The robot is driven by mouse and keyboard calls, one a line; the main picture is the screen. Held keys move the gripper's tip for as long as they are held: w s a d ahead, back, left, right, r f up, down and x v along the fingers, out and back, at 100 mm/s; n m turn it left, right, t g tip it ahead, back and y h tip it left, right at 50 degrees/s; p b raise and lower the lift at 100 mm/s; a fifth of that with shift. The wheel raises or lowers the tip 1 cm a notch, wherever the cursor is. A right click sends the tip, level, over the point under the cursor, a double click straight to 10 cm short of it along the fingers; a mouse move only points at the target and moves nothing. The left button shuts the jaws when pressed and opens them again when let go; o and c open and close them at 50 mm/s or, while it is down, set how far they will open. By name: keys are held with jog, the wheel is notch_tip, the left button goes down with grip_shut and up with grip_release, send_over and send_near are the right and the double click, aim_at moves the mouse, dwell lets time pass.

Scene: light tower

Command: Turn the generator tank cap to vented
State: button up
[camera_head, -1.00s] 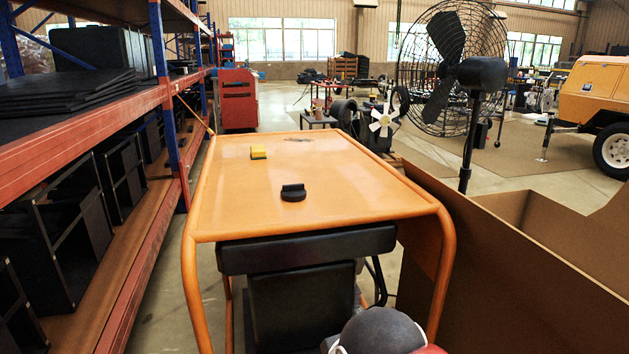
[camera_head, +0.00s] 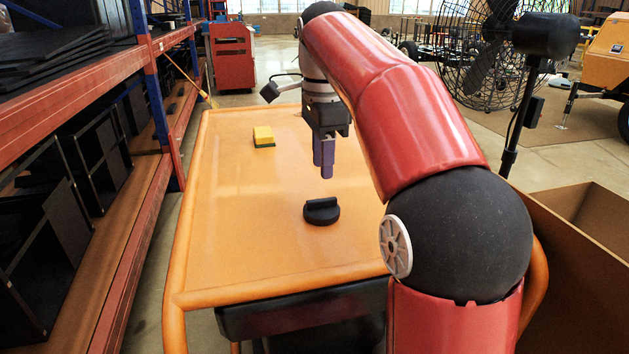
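The generator (camera_head: 230,240) has an orange top with a tubular frame. Its black tank cap (camera_head: 321,211) sits on the top, round with a raised grip ridge running roughly left to right. Any marking on the cap is too small to read. My gripper (camera_head: 326,174) points down above and slightly behind the cap, apart from it, with nothing visible between its purple fingers. The two fingers look close together from this angle, and I cannot tell whether a gap is left between them.
A yellow and green sponge (camera_head: 263,137) lies on the generator top, left of my gripper. Blue and red shelving (camera_head: 165,110) stands along the left. A large caged fan (camera_head: 500,60) and a brown open box (camera_head: 585,250) are on the right.

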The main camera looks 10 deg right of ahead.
aim_at(322, 199)
jog(key=shift+w+f, duration=0.2)
jog(key=shift+w, duration=0.05)
notch_tip(322, 199, down, 7)
jog(key=shift+f+b, duration=0.1)
jog(key=shift+b, duration=1)
grip_shut()
